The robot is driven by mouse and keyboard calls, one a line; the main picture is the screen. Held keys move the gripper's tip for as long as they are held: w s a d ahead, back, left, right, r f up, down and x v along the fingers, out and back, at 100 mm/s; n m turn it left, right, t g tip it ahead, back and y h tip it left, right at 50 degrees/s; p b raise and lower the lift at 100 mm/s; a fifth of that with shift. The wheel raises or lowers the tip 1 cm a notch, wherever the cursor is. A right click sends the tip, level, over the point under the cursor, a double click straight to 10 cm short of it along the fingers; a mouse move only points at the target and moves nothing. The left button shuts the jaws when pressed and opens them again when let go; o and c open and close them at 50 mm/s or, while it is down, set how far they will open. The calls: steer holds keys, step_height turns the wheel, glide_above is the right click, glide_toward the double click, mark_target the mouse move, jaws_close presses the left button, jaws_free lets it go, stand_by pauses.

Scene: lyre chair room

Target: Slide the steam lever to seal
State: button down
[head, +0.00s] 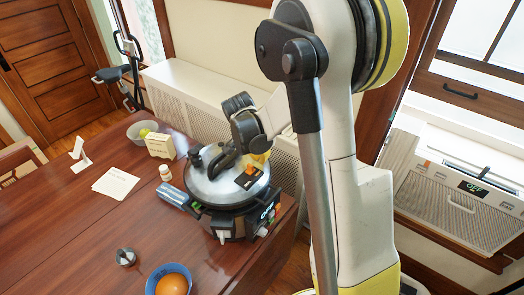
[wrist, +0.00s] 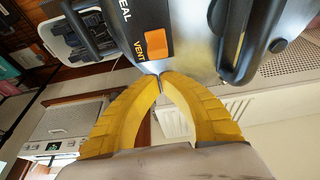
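The pressure cooker (head: 232,214) stands on the wooden table, its round metal lid closed on top. On the lid is a black label (head: 247,180) marked SEAL and VENT; the label shows close up in the wrist view (wrist: 131,20). The orange steam lever (wrist: 158,42) sits beside the word VENT. It also shows as a small orange patch in the head view (head: 252,170). My gripper's yellow fingers (wrist: 160,75) meet at the tips, with nothing visible between them. The tips are close to the lid edge near the lever; I cannot tell whether they touch.
A black lid handle (wrist: 262,40) is right of the lever in the wrist view. Around the cooker are a blue roll (head: 173,196), a small bottle (head: 165,173), a box (head: 160,145) and a blue bowl (head: 152,279).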

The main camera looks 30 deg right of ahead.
mark_target(251, 172)
steer(key=shift+s+a+r, duration=0.1)
steer(key=shift+s+a, duration=0.3)
steer(key=shift+a, duration=0.45)
steer(key=shift+a, duration=0.15)
steer(key=a, duration=0.2)
steer(key=s+a, duration=0.1)
steer(key=shift+s+a+b, duration=0.2)
steer(key=shift+a+b, duration=0.15)
steer(key=shift+a, duration=0.05)
steer(key=shift+d, duration=0.1)
